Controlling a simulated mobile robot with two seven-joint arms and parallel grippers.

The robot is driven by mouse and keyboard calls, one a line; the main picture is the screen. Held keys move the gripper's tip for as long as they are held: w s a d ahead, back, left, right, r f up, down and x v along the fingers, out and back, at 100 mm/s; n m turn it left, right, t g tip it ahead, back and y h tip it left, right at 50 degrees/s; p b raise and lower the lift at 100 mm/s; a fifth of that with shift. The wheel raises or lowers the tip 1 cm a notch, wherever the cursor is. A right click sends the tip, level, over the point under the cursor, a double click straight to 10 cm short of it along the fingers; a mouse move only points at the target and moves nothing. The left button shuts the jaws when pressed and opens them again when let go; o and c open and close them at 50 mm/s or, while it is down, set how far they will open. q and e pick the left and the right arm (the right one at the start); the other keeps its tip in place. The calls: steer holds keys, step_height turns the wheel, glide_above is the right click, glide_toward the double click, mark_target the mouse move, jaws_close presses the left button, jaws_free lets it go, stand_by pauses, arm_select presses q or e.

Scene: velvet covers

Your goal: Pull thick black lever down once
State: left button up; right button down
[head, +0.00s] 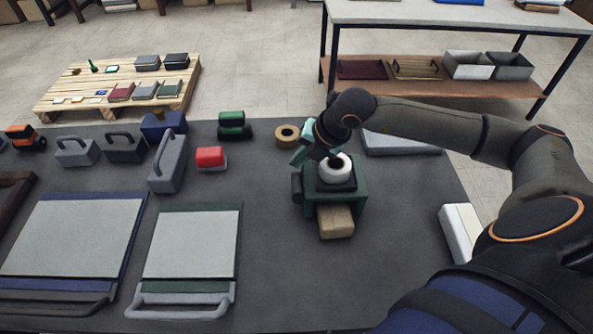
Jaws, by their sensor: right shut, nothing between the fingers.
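A green box-shaped device (314,199) stands on the dark table, with a white ring-shaped roll (335,170) on its top. A thick black part (297,187), which looks like the lever, sticks out at the device's left side; its exact tilt is hard to tell. A tan block (336,222) sits at the device's front opening. My right gripper (300,153), with pale green fingers, is shut and empty, above and behind the device's left side. It appears apart from the black part. My left gripper is not in view.
A tape roll (287,135) and a red-topped block (210,157) lie to the left. A grey handled block (168,162) stands farther left. Two flat panels (190,243) cover the front left. A white block (461,232) lies at right. The table is clear around the device's front.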

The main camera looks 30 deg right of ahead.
mark_target(297, 175)
steer(key=shift+s+a+f+b, duration=0.15)
steer(key=shift+s+f+b, duration=0.15)
steer(key=shift+f+b, duration=0.15)
steer(key=shift+s+a+f+b, duration=0.15)
steer(key=shift+s+f+b, duration=0.15)
steer(key=shift+f, duration=0.2)
stand_by(0.6)
steer(key=shift+s+a+f+b, duration=0.2)
steer(key=shift+f+b, duration=0.4)
steer(key=shift+f, duration=0.05)
stand_by(1.0)
steer(key=shift+r, duration=0.15)
steer(key=shift+w+d+r+p, duration=0.1)
steer(key=shift+w+r+p, duration=0.05)
steer(key=shift+r+p, duration=0.55)
steer(key=shift+r, duration=0.15)
steer(key=shift+d, duration=0.1)
steer(key=shift+w+d+r, duration=0.1)
steer(key=shift+w+r, duration=0.05)
steer(key=shift+r, duration=0.25)
steer(key=shift+w+d+r+p, duration=0.2)
steer(key=shift+w+r+p, duration=0.15)
steer(key=shift+r, duration=0.4)
steer(key=shift+w+d+r+p, duration=0.2)
steer(key=shift+r+p, duration=0.25)
steer(key=shift+r, duration=0.25)
steer(key=shift+w+d+r+p, duration=0.15)
steer(key=shift+w+r+p, duration=0.2)
steer(key=shift+r, duration=0.4)
